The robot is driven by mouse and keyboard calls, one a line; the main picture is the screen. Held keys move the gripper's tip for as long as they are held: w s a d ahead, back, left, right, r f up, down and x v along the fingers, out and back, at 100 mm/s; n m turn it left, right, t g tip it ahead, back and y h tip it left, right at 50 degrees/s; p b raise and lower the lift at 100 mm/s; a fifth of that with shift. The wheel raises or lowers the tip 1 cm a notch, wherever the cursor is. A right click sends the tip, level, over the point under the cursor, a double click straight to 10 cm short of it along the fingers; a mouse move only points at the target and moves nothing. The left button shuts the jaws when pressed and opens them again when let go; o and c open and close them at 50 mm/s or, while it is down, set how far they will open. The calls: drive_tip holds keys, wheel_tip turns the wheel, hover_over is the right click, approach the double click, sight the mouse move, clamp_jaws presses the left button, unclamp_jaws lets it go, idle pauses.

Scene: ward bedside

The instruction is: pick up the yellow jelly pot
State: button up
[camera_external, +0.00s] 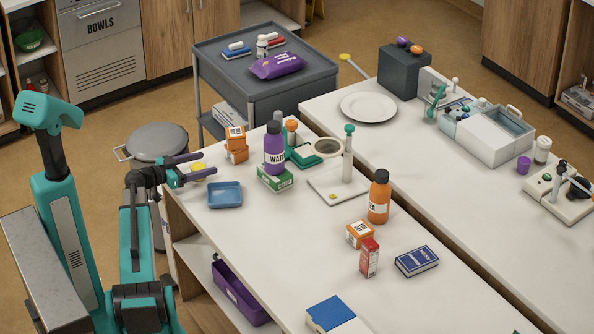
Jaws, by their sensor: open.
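A small yellow pot (197,167), which looks like the jelly pot, stands near the left edge of the near table. My gripper (209,163) reaches in from the left with its two dark purple-tipped fingers apart. In the picture the yellow pot shows between the fingers. Part of the pot is hidden by the fingers, and I cannot tell whether they touch it or how high they are above the table.
A blue tray (225,195) lies just in front of my gripper. Stacked orange boxes (236,154) and a purple water bottle (274,154) on a green box (275,178) stand to the right. A grey bin (157,141) is behind my wrist.

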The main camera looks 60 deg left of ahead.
drive_tip(key=shift+w+f, duration=0.2)
drive_tip(key=shift+w, duration=1.1)
drive_tip(key=shift+c, duration=0.3)
drive_tip(key=c, duration=1.1)
drive_tip(key=shift+r+b, duration=0.55)
drive_tip(key=shift+r, duration=4.45)
